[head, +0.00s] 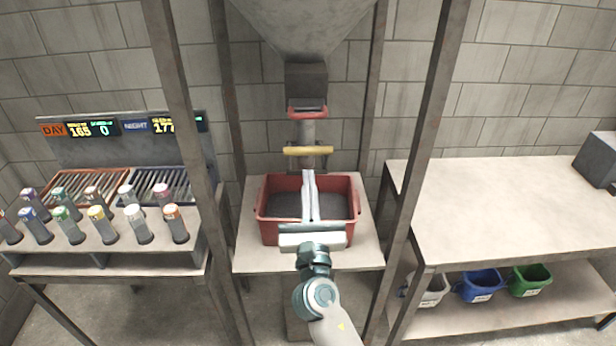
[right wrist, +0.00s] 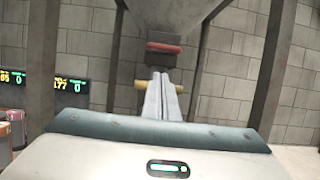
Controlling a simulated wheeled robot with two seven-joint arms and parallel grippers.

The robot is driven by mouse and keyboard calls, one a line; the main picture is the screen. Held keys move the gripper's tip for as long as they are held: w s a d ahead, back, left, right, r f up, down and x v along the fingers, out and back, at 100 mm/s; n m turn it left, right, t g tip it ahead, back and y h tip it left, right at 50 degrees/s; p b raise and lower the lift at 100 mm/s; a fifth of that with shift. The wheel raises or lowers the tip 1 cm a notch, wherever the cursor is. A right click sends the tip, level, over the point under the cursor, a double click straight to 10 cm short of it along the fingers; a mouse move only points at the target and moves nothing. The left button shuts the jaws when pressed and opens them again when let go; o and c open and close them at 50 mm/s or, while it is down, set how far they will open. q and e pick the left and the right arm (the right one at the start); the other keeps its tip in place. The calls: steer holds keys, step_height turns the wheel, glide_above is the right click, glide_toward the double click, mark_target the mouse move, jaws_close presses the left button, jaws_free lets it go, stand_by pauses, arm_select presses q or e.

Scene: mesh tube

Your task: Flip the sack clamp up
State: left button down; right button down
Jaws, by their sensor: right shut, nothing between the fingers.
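A yellow bar (head: 294,151), which looks like the sack clamp's handle, lies level across the grey tube below the hopper spout. In the right wrist view its yellow ends (right wrist: 140,86) show on both sides of my fingers. My right gripper (head: 309,174) is shut and empty, its long pale fingers pointing up and away just below the bar in the head view. In the right wrist view the fingers (right wrist: 163,82) cover the bar's middle, and I cannot tell whether they touch it. My left gripper is not in view.
A red bar (head: 307,112) crosses the grey spout (head: 306,80) above. A red bin (head: 350,231) with dark contents stands below on a small table (head: 255,258). Metal posts (head: 430,160) flank the hopper. The right-hand table (head: 500,205) is mostly clear; the left rack holds several capped cylinders (head: 100,225).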

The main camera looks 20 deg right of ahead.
steer(key=shift+s+a+r, duration=0.1)
steer(key=shift+s, duration=0.35)
steer(key=shift+s+a+r, duration=0.1)
steer(key=shift+s, duration=0.3)
steer(key=shift+f, duration=0.1)
